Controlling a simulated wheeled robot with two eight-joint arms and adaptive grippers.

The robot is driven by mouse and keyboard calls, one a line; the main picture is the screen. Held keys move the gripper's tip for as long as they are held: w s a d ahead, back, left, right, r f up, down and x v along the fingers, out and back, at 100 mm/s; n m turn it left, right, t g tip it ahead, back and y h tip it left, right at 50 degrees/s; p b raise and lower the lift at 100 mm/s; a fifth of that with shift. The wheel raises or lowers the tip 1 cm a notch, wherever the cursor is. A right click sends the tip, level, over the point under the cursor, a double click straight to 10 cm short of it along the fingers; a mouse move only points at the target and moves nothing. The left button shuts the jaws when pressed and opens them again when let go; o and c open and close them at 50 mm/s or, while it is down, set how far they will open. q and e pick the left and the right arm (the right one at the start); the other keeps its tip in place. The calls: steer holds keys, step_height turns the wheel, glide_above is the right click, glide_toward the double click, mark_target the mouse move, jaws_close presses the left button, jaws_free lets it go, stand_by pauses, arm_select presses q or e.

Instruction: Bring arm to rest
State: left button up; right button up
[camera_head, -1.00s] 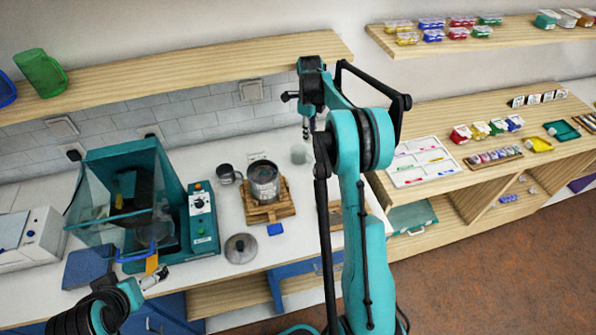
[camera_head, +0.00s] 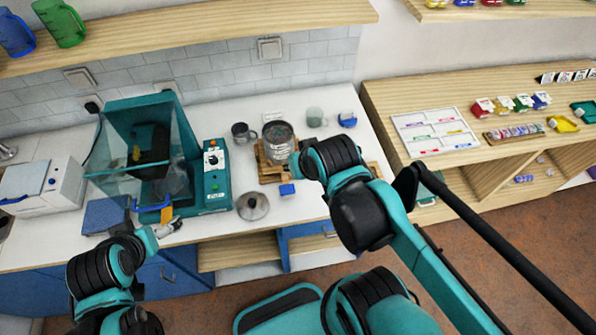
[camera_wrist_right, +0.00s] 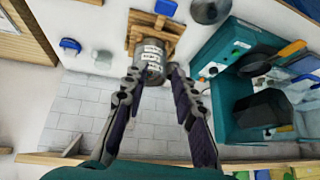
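My right arm reaches in from the lower right of the head view, and its gripper (camera_head: 296,166) is by the front of a grey pot (camera_head: 279,138), partly hidden by the arm. In the right wrist view the two fingers (camera_wrist_right: 154,73) are spread apart, with the labelled pot (camera_wrist_right: 150,61) showing between their tips. I cannot tell whether they touch it. The pot stands on a wooden stand (camera_head: 268,172). My left gripper (camera_head: 150,240) is low at the left, in front of the teal machine; its fingers are too unclear to read.
A teal machine (camera_head: 215,180) with a clear guard stands left of the pot. A lid (camera_head: 252,206), a blue block (camera_head: 287,189), a metal cup (camera_head: 242,132) and a pale mug (camera_head: 315,117) are around the pot. A wooden shelf (camera_head: 200,30) overhangs the counter.

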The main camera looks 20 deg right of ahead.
steer(key=shift+s+a+f+n, duration=0.35)
steer(key=shift+s+f+n, duration=0.25)
steer(key=shift+s+n, duration=0.15)
steer(key=shift+f, duration=0.15)
step_height(320, 180, down, 10)
steer(key=b, duration=1)
steer(key=shift+f+b, duration=0.15)
steer(key=shift+b, duration=0.15)
